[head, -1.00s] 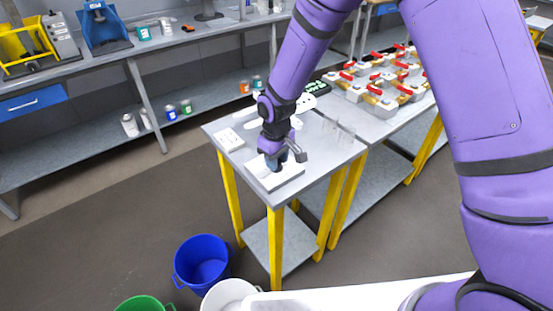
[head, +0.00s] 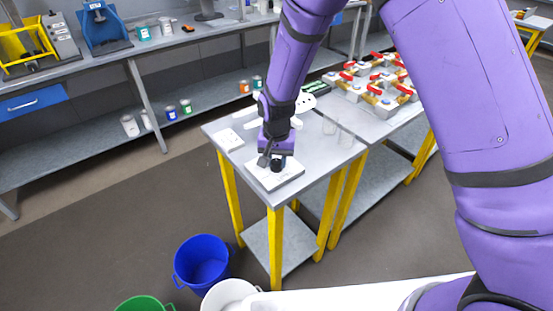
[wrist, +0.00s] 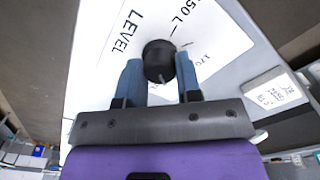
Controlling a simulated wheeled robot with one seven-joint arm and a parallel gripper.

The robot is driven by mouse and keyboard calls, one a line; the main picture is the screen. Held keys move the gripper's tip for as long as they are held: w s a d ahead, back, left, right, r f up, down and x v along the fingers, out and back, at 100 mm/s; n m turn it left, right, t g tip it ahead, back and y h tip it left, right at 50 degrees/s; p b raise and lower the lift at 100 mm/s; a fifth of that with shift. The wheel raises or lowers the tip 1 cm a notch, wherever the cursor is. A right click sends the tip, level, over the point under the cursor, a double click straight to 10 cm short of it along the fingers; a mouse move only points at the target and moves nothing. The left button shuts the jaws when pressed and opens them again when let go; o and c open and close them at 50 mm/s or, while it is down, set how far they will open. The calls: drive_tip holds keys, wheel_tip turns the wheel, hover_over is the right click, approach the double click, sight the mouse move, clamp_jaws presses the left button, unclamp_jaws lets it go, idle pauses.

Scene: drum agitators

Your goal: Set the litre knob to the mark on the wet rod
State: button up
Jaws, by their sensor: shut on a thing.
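The litre knob is a black round knob (wrist: 158,60) on a white panel (wrist: 105,60) printed "LEVEL" and "50 L". In the head view the panel (head: 290,179) lies on the small grey table, with the knob (head: 277,165) under my gripper. My gripper (wrist: 159,72) is shut on the knob, one blue finger on each side of it. A pale pointer line shows beside the knob, but its exact reading is too small to tell. I cannot make out the wet rod or its mark.
The grey table (head: 318,172) has yellow legs. A small white plate (head: 229,139) lies at its left, and clear glassware (head: 345,138) stands at its right. Red-handled devices (head: 375,75) fill the table behind. A blue bucket (head: 202,262) stands on the floor.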

sight(277, 161)
drive_tip(key=m, duration=0.4)
drive_tip(key=shift+m, duration=0.3)
idle(0.3)
drive_tip(key=o, duration=0.9)
drive_tip(key=shift+o, duration=0.2)
drive_tip(key=shift+r, duration=0.1)
wheel_tip(277, 161, up, 11)
